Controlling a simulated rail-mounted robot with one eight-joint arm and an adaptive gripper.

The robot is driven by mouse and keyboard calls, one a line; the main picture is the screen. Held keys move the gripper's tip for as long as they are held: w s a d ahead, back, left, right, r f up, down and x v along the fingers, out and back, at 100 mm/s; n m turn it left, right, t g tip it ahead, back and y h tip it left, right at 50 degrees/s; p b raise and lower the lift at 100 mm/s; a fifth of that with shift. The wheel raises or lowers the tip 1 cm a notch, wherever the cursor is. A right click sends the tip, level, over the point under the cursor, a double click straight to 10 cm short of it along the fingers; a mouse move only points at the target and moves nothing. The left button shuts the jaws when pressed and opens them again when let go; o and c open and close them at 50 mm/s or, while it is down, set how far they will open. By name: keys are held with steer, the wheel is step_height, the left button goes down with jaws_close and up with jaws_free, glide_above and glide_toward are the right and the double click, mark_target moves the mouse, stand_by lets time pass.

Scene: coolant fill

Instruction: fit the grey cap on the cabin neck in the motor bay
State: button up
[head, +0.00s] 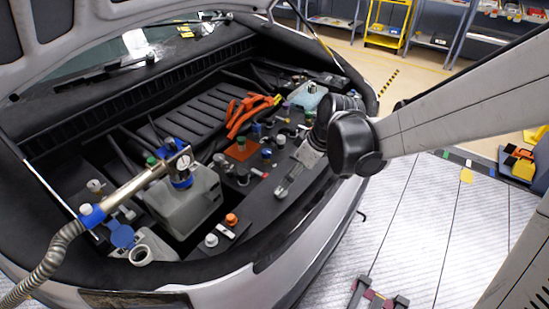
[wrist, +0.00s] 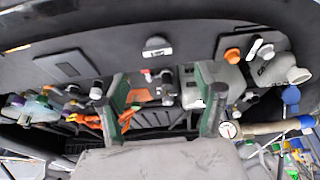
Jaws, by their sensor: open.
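My gripper (head: 287,183) is open and empty over the front right of the motor bay. In the wrist view its two green-and-grey fingers (wrist: 160,108) stand wide apart, with bay parts showing between them. A pale grey cap (head: 211,240) sits on the front ledge beside an orange cap (head: 231,219); it also shows in the wrist view (wrist: 267,52). Another pale cap-like piece (wrist: 156,45) lies on the ledge in the wrist view. I cannot tell which is the task's grey cap. Small fittings (wrist: 167,84) show between the fingers; I cannot tell which is the cabin neck.
A grey tank (head: 185,200) with a hose nozzle and gauge (head: 183,163) stands left of my gripper. Orange cables (head: 240,115) lie behind. A pale open neck (head: 140,254) and blue lid (head: 122,236) are at the front left. The raised hood (head: 85,30) overhangs the back.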

mark_target(281, 188)
steer(key=x, duration=0.7)
steer(key=shift+d, duration=0.1)
steer(key=shift+w+x, duration=0.15)
steer(key=shift+x, duration=1.15)
steer(key=shift+w+x, duration=0.1)
steer(key=shift+x, duration=1.15)
steer(key=shift+r, duration=0.1)
steer(key=c, duration=1.1)
